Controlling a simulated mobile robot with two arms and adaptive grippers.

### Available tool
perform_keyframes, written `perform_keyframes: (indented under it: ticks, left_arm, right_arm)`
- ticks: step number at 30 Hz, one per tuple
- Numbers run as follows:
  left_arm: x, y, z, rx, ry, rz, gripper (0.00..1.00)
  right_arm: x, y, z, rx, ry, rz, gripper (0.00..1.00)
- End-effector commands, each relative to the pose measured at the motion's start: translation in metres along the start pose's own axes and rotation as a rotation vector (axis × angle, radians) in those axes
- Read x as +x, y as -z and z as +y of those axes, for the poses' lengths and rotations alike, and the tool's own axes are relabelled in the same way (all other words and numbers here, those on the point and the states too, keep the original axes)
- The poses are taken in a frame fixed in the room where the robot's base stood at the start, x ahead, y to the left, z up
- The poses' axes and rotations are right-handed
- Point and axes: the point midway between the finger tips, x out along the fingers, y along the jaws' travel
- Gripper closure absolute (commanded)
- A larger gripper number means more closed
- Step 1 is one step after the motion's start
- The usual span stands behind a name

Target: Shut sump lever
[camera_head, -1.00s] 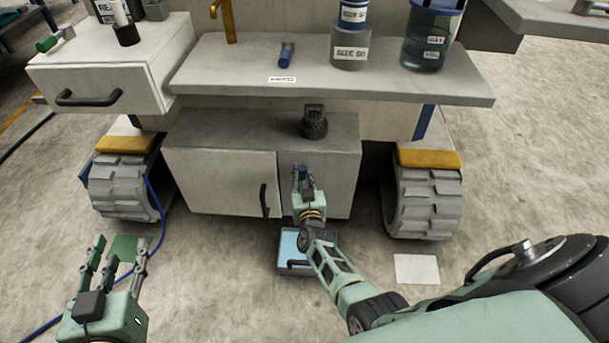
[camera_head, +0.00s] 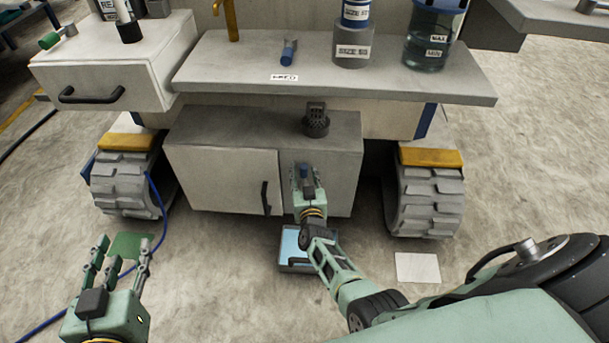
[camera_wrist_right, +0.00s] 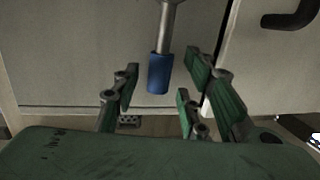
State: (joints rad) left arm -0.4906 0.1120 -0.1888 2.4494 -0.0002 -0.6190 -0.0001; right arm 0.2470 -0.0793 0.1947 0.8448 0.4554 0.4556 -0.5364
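The sump lever shows a blue grip (camera_wrist_right: 159,74) hanging down on a grey metal shaft in the right wrist view, against the pale cabinet front. In the head view its blue part (camera_head: 304,171) shows at the tips of my right gripper. My right gripper (camera_wrist_right: 165,100) is open, its fingers on both sides just below and around the blue grip's lower end; I see no clear contact. In the head view my right gripper (camera_head: 305,180) is in front of the cabinet. My left gripper (camera_head: 118,262) is open and empty at the lower left, over the floor.
The cabinet (camera_head: 225,180) has a door with a black handle (camera_head: 264,198). A tray with blue liquid (camera_head: 291,243) lies on the floor below my right gripper. The bench shelf (camera_head: 330,84) overhangs above. Tracks (camera_head: 430,200) stand at both sides.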

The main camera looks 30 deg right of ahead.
Motion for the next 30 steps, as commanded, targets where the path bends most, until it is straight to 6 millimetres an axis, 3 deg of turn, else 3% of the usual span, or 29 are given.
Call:
perform_keyframes:
  ticks: [7,21,30]
  left_arm:
    - [0.000,-0.001,0.001,0.000,-0.002,-0.002,0.60]
    - [0.000,0.000,0.001,0.000,-0.001,-0.001,0.60]
    - [0.000,0.000,0.000,0.000,-0.001,-0.001,0.60]
  right_arm:
    - [-0.011,-0.001,-0.001,0.002,0.001,0.000,0.60]
    - [-0.070,-0.001,0.000,0.000,0.000,0.000,0.60]
    - [-0.075,0.000,0.000,-0.001,0.000,0.000,0.60]
